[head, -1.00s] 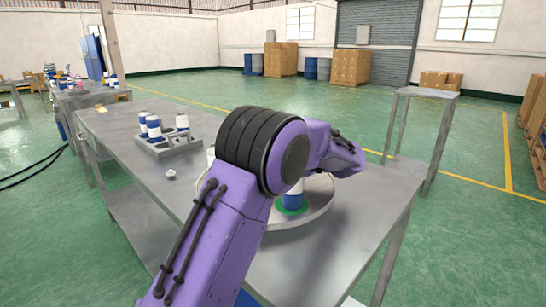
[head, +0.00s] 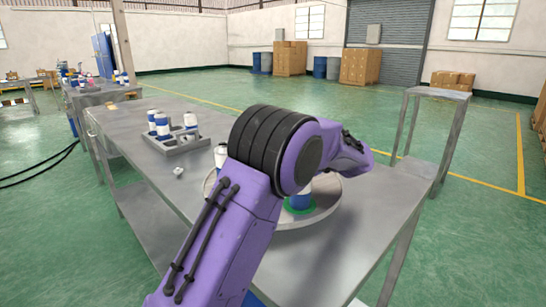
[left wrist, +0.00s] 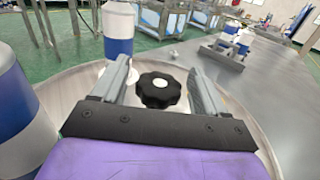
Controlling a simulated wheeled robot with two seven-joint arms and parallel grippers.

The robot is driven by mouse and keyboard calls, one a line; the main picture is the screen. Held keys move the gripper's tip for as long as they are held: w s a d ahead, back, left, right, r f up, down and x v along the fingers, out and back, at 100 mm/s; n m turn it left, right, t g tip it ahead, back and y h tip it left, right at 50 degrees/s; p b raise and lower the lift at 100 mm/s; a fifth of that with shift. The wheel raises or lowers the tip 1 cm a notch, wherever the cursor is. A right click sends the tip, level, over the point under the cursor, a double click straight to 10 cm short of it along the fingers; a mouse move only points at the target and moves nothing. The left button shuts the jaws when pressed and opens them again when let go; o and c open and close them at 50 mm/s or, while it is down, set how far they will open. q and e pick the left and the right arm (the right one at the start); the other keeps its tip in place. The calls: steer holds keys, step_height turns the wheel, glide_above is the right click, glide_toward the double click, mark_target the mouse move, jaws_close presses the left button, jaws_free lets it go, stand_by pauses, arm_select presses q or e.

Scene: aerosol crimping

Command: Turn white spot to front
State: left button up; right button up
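A round grey turntable (head: 325,212) sits on the metal table; its rim also shows in the left wrist view (left wrist: 75,75). A black lobed knob (left wrist: 159,101) with a white centre (left wrist: 160,83) stands on it. My left gripper (left wrist: 160,82) is open, its fingers on either side of the knob. A blue-and-white can (left wrist: 118,30) stands behind the left finger, and another (left wrist: 22,115) is close at the left edge. In the head view, a can on a green base (head: 300,203) and a white-topped can (head: 221,156) show around my arm. I cannot make out a white spot on any can.
A grey tray (head: 178,146) with several cans stands farther back on the table (head: 130,125). A small white piece (head: 179,171) lies between tray and turntable.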

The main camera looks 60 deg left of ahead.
arm_select(q)
steer(key=p+v, duration=0.1)
steer(key=v, duration=0.9)
steer(key=shift+w+d, duration=0.2)
